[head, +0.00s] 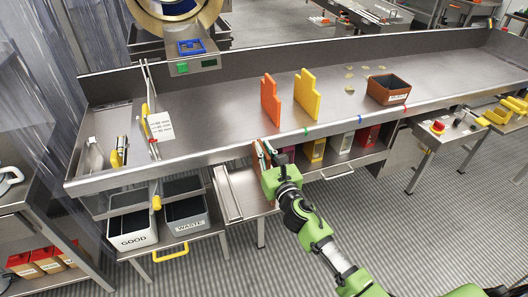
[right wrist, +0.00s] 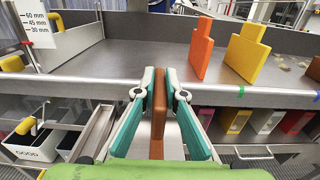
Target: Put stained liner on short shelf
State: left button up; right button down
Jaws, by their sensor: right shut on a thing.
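My right gripper (head: 264,157) is in front of the steel bench's front edge, left of the coloured boxes under it. In the right wrist view, its teal fingers (right wrist: 158,105) are shut on a brown upright plate-like liner (right wrist: 158,118), held edge-on. No stain can be made out on it. An orange liner (head: 270,101) and a yellow liner (head: 307,96) stand upright on the bench, apart from the gripper. A lower shelf (head: 341,160) under the bench holds several coloured boxes. I cannot tell which shelf is the short one. My left gripper is not in view.
Bins marked GOOD (head: 132,230) and WASTE (head: 187,215) stand at the lower left. A narrow steel rail (head: 226,194) lies just left of my gripper. A brown tray (head: 388,90) and yellow chips (head: 350,76) are on the bench.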

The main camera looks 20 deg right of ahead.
jog(key=shift+f, duration=0.1)
jog(key=c, duration=2.1)
grip_release()
jog(key=shift+r, duration=0.25)
jog(key=s+b, duration=0.1)
jog(key=s, duration=1.1)
jog(key=shift+d+f, duration=0.15)
jog(key=shift+d, duration=0.1)
